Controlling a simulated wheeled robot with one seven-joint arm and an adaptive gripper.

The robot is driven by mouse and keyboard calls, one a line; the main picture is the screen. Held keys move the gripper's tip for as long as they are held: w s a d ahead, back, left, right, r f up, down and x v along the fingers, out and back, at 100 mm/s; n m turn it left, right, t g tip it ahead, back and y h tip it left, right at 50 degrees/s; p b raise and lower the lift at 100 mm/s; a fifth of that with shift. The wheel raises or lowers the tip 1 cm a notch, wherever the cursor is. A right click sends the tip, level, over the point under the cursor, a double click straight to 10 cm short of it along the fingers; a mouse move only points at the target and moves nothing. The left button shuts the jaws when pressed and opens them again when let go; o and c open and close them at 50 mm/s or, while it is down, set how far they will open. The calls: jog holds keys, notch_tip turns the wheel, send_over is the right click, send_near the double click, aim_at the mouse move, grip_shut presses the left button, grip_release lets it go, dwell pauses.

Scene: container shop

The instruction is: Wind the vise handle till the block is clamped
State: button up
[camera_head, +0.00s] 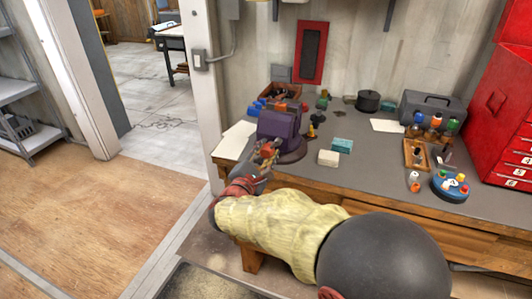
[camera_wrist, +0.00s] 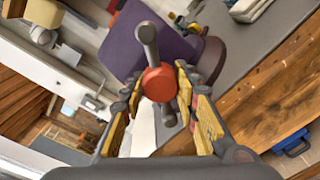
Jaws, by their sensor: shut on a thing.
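The purple vise (camera_head: 278,127) stands on the workbench near its left front corner. It also fills the upper middle of the wrist view (camera_wrist: 135,48). Its handle is a grey bar with a red hub (camera_wrist: 160,84), which lies between my fingertips. My gripper (camera_head: 265,155) reaches the vise's front. In the wrist view its yellow-padded fingers (camera_wrist: 158,88) stand on either side of the hub, shut on the handle. The bar points up and slightly left in that view. I cannot make out a block between the vise jaws.
A cream box (camera_head: 328,158) and a teal box (camera_head: 342,145) lie right of the vise. A parts bin (camera_head: 281,91) stands behind it. A bottle rack (camera_head: 416,155), a round tray (camera_head: 450,190) and a grey toolbox (camera_head: 433,108) are farther right. Open floor lies left.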

jog(key=shift+f, duration=0.3)
jog(key=o, duration=0.7)
jog(key=shift+s, duration=0.1)
jog(key=o, duration=0.4)
jog(key=shift+r, duration=0.15)
jog(key=shift+o, duration=0.3)
jog(key=shift+r, duration=0.1)
jog(key=v, duration=1.2)
